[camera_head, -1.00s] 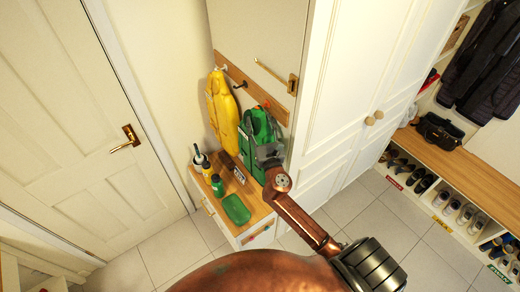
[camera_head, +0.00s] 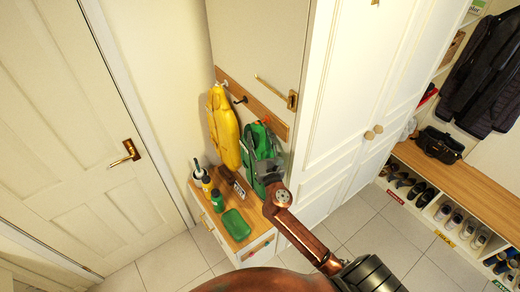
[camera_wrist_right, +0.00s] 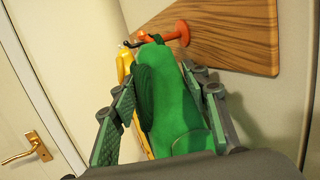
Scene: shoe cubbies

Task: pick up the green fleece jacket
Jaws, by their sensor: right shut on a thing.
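The green fleece jacket (camera_head: 262,142) hangs at the right end of a wooden hook rail, below a red-orange hook (camera_wrist_right: 168,34). In the right wrist view the jacket (camera_wrist_right: 178,105) fills the space between the two fingers. My right gripper (camera_head: 266,174) is at the lower part of the jacket, and in the wrist view the gripper (camera_wrist_right: 165,88) is shut on it, a finger on each side. The jacket's top still appears to be at the hook; whether its loop is on it cannot be told. My left gripper is not in view.
A yellow coat (camera_head: 223,130) hangs just left of the jacket. Below stands a small cabinet (camera_head: 236,232) with bottles and a green case (camera_head: 236,224) on top. A tall white wardrobe (camera_head: 335,120) is close on the right. Tiled floor (camera_head: 165,265) is free in front.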

